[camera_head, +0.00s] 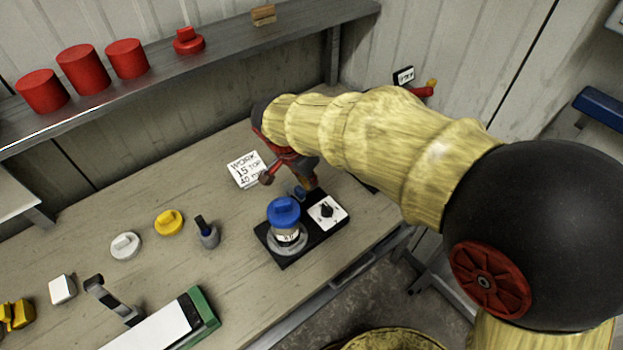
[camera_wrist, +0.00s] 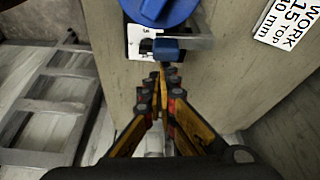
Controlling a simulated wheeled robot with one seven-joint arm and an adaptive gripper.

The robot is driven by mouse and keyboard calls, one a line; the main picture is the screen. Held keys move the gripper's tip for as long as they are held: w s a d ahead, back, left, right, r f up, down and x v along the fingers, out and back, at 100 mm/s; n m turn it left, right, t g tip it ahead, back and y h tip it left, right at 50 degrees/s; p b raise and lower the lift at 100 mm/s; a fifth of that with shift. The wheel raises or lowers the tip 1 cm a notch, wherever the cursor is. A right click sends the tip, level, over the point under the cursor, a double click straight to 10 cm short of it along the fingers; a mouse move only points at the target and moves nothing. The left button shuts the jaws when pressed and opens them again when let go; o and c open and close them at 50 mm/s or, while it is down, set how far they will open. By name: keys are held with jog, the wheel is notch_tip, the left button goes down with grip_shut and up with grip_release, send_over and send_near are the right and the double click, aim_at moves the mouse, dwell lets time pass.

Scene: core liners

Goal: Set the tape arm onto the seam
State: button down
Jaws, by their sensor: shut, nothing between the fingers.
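A short clear cylinder with a blue cap (camera_head: 284,209) stands upright in a grey ring on a black base (camera_head: 283,262). The blue cap (camera_wrist: 160,8) is cut off at the top of the wrist view. What looks like the tape arm, a grey bar (camera_wrist: 198,42) with a blue block (camera_wrist: 167,48), lies beside the cap. The blue block (camera_head: 299,192) shows small in the head view. My gripper (camera_wrist: 163,69) is shut and empty, its tips right at the block's near side; I cannot tell whether they touch. The seam is not visible.
A white plate with a black knob (camera_head: 327,211) sits on the base. A printed card (camera_head: 246,170) lies behind. White and yellow caps (camera_head: 168,222), a dark-handled tool (camera_head: 207,233) and a green-ended tray (camera_head: 205,314) lie left. A shelf (camera_head: 215,60) with red cylinders runs above.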

jog(key=shift+s+a, duration=0.1)
jog(key=shift+s, duration=0.2)
dwell(0.4)
jog(key=w+d, duration=0.3)
jog(key=p+v, duration=0.2)
jog(key=v, duration=0.8)
jog(key=shift+s, duration=0.1)
dwell(0.3)
